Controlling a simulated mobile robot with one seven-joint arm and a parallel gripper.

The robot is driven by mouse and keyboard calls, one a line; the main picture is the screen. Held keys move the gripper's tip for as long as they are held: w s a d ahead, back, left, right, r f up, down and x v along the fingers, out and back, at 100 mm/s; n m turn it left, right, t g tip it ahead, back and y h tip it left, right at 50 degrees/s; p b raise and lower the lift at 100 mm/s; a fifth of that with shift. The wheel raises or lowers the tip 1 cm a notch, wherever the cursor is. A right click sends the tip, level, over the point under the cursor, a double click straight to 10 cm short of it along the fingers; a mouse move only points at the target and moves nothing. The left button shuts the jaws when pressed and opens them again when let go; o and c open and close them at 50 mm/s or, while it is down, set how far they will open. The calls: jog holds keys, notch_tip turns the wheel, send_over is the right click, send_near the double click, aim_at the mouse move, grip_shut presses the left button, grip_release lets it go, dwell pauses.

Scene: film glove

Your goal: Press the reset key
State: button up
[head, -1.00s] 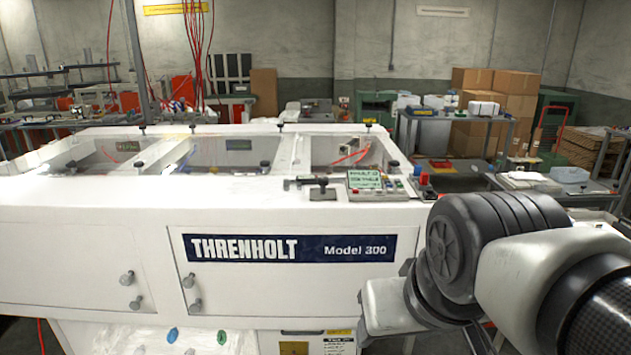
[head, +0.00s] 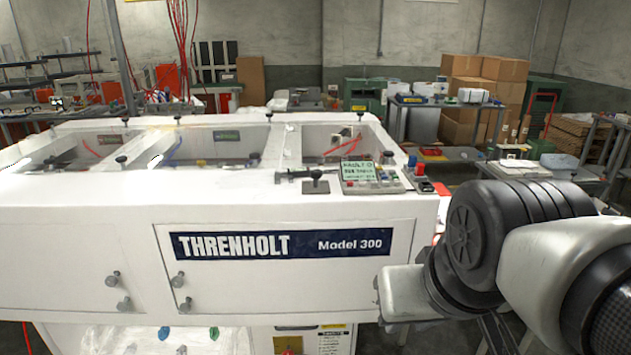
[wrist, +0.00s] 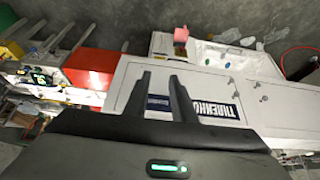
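The control panel (head: 371,178) sits on the top front right corner of the white Threnholt machine (head: 90,235). It has a small green-lit display (head: 357,171) with text too small to read surely, and several small coloured keys (head: 386,178) beside it. I cannot tell which one is the reset key. My gripper (wrist: 159,80) shows in the wrist view with two dark fingers apart and nothing between them. It faces the machine's front, where the blue name label (wrist: 212,100) shows. In the head view my arm fills the lower right, and the fingers cannot be made out.
Round knobs stick out from the machine's front doors. A low table (head: 515,166) and cartons (head: 500,70) stand behind on the right.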

grip_shut()
dwell(1.4)
